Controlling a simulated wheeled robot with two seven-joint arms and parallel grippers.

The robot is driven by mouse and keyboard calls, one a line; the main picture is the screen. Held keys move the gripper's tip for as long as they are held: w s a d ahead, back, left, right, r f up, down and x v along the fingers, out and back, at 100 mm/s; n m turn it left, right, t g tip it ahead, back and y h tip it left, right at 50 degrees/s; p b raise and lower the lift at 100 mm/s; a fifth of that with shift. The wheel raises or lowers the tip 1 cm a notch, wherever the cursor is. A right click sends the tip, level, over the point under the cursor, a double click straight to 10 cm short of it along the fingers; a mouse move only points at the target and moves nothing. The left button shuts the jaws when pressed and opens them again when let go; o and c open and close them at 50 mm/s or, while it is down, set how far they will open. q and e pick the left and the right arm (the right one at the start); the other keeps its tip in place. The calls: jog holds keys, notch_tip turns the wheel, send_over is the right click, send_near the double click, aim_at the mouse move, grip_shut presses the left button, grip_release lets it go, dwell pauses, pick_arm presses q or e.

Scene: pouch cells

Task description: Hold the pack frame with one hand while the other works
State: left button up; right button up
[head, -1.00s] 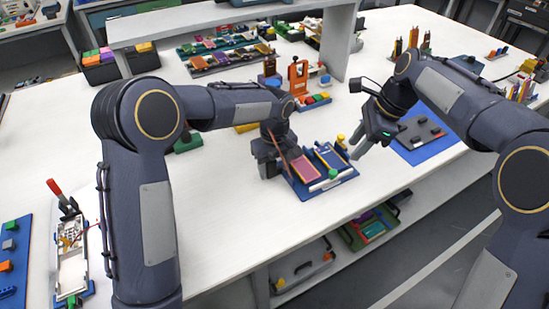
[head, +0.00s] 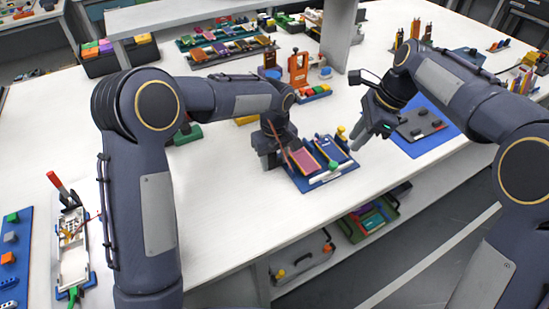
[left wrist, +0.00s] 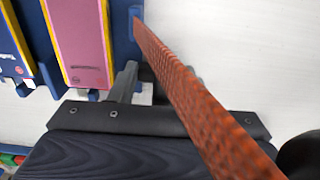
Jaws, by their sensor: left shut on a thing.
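The blue pack frame (head: 318,183) lies on the white table with a pink pouch cell (head: 304,160) in its left part. The cell also shows in the left wrist view (left wrist: 83,40), in a yellow-edged bay. My left gripper (head: 272,160) is low at the frame's left side, shut on the frame's edge; its contact is partly hidden. In the left wrist view a grey finger (left wrist: 124,82) is against the blue wall. A long reddish-brown strip crosses in front of that view. My right gripper (head: 368,138) hangs right of the frame, apart from it; its finger gap is unclear.
A blue mat (head: 428,145) with dark pieces lies right of the frame. An orange stand (head: 298,68) and trays of coloured cells (head: 232,50) stand behind. A white fixture with a red handle (head: 72,245) is at the far left. The table front is clear.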

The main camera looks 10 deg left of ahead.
aim_at(333, 163)
jog(key=n, duration=0.1)
jog(key=s+a+n+h, duration=0.1)
jog(key=n, duration=0.1)
jog(key=shift+s+a+f+h, duration=0.15)
jog(key=shift+s+f+h, duration=0.1)
jog(key=shift+s+h, duration=0.15)
grip_shut()
jog(key=shift+s+a+f+n+h, duration=0.15)
jog(key=shift+f+n+h, duration=0.35)
jog(key=shift+f, duration=1)
jog(key=shift+s+a+f+n+h, duration=0.15)
jog(key=shift+f+n, duration=0.6)
jog(key=shift+f, duration=0.75)
jog(key=shift+s+f+n+h, duration=0.3)
jog(key=shift+f+n, duration=0.35)
jog(key=shift+f, duration=0.85)
jog(key=shift+w+a, duration=0.15)
jog(key=shift+w, duration=0.15)
jog(key=shift+w+a, duration=1)
jog(key=shift+w, duration=0.15)
notch_tip(333, 163, up, 6)
jog(key=s+d, duration=0.1)
jog(key=shift+s, duration=0.1)
